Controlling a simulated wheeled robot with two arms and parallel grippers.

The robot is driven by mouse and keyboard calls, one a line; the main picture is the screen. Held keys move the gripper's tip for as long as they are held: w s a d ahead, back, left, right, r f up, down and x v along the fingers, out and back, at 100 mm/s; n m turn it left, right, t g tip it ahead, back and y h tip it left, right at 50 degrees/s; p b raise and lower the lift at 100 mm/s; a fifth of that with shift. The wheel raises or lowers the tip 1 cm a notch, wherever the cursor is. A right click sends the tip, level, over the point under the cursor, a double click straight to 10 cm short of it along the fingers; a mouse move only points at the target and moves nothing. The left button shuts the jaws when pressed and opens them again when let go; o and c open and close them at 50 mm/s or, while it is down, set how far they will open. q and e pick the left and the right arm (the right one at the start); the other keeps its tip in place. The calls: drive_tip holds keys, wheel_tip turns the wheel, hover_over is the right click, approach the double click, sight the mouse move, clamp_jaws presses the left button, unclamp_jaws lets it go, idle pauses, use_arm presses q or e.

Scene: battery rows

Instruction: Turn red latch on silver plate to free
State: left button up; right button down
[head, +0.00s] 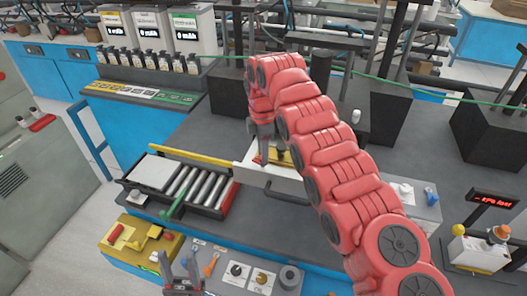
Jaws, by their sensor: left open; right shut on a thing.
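I cannot clearly make out a red latch on a silver plate. A small red handle (117,233) sits on a yellow box (135,243) at the lower left. My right gripper (264,158) reaches down over a pale drawer-like box (258,176) with a yellow inside. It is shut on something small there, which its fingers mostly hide. My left gripper (183,284) is open and empty at the bottom edge, just in front of the grey control panel. My red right arm covers much of the middle and right.
A roller tray (199,187) with a grey slab (154,172) lies left of the pale box. A panel with knobs (247,277) is at the front. Dark blocks (379,105) stand behind. A box with an orange knob (478,253) is at right.

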drive_tip(key=shift+a+f+n, duration=0.1)
drive_tip(key=shift+n, duration=1.2)
drive_tip(key=shift+s, duration=0.1)
drive_tip(key=c, duration=0.6)
unclamp_jaws()
